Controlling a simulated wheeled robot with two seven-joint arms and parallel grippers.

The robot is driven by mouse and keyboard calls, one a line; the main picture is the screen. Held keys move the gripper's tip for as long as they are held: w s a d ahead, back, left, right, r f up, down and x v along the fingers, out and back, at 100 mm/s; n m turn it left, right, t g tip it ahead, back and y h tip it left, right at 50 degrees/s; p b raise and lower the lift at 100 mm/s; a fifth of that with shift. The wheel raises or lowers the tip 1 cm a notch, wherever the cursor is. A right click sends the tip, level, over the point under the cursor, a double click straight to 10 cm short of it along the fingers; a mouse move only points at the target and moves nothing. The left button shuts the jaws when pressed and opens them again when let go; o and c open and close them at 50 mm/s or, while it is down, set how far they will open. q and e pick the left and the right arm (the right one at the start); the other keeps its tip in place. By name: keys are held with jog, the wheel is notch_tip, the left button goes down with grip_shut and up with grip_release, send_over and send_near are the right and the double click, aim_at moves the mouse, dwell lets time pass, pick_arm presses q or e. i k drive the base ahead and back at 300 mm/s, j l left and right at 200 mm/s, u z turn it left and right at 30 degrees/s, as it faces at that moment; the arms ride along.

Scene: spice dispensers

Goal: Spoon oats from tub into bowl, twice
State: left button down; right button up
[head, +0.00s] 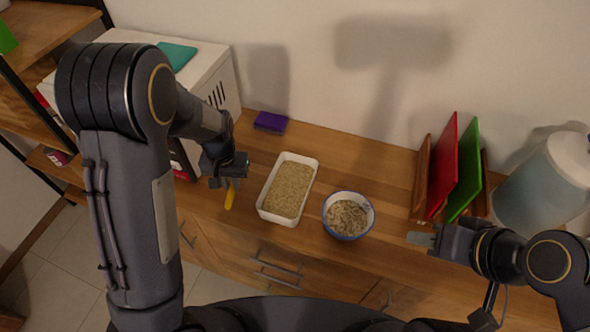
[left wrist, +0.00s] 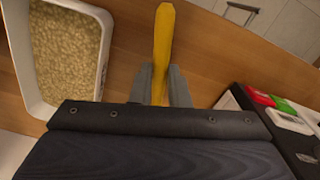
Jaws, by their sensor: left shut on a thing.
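A white rectangular tub (head: 262,212) of oats stands on the wooden counter; it also shows at the left of the left wrist view (left wrist: 98,18). A white bowl with a blue rim (head: 348,234) stands to its right and holds flaky, greyish contents. My left gripper (head: 228,183) is shut on a yellow spoon (head: 230,197), just left of the tub. In the left wrist view the yellow handle (left wrist: 163,45) sticks out between the fingers (left wrist: 160,85); the spoon's scoop end is not clear. My right gripper (head: 421,238) is right of the bowl and apart from it; its finger gap is unclear.
A purple box (head: 270,122) lies by the wall behind the tub. A white appliance (head: 205,75) stands behind my left arm. A rack with red (head: 443,165) and green boards (head: 467,170) and a large pale container (head: 545,185) stand at right.

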aim_at(282, 200)
jog(key=z, duration=1.65)
jog(key=k+j, duration=0.15)
jog(key=j, duration=0.2)
jog(key=k+j, duration=0.15)
jog(key=j, duration=0.2)
jog(key=k+j, duration=0.15)
jog(key=j, duration=0.15)
jog(key=k+j, duration=0.15)
jog(key=j, duration=0.2)
